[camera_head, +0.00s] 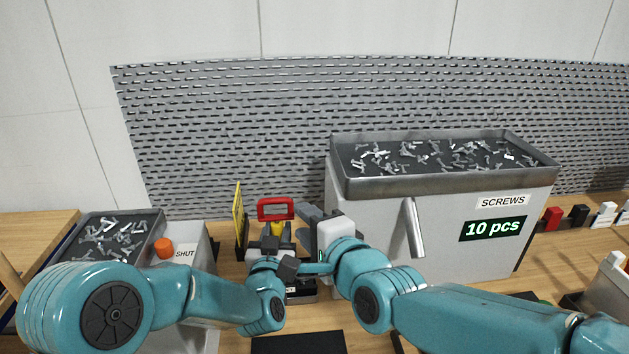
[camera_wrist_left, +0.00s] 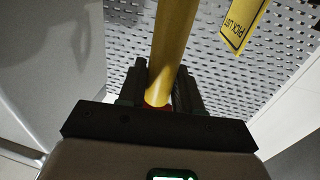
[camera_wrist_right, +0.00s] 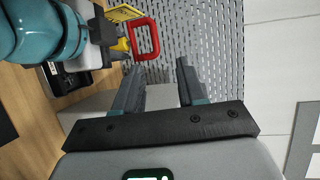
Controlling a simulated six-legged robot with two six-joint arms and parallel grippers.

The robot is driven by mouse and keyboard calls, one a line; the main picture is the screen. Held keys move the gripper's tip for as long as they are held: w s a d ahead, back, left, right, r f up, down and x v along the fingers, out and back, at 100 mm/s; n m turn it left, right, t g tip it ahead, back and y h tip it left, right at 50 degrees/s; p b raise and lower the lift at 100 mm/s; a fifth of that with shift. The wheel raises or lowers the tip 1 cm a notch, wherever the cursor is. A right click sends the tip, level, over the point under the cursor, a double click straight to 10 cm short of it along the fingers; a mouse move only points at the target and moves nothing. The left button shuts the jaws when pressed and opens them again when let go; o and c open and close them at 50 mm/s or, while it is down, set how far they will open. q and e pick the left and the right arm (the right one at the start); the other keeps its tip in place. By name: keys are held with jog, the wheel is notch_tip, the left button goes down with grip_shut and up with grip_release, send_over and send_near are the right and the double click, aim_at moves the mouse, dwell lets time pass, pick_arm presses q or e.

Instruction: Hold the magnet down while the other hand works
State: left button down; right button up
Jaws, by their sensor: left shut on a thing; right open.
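A yellow and red piece, which I take for the magnet, stands behind my arms, with a red loop (camera_head: 275,208) on top and a yellow stem (camera_head: 277,229) below. The right wrist view also shows its red loop (camera_wrist_right: 146,40). My left gripper (camera_head: 272,244) is shut on the yellow part; in the left wrist view the yellow shaft (camera_wrist_left: 173,45) runs between its fingers, with a bit of red at its root. My right gripper (camera_head: 309,214) is open and empty, just right of the red loop. The magnet's lower end is hidden by my arms.
A large grey screws bin (camera_head: 460,212) reading "10 pcs" has a handle (camera_head: 414,228) on its front. A tray of screws (camera_head: 110,237) and a box marked "SHUT" (camera_head: 190,240) with an orange knob stand left. A yellow pick-list card (camera_head: 239,215) stands near the loop.

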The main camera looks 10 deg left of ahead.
aim_at(278, 202)
jog(key=x, duration=0.8)
jog(key=f+x, duration=0.1)
jog(key=x, duration=0.3)
grip_shut()
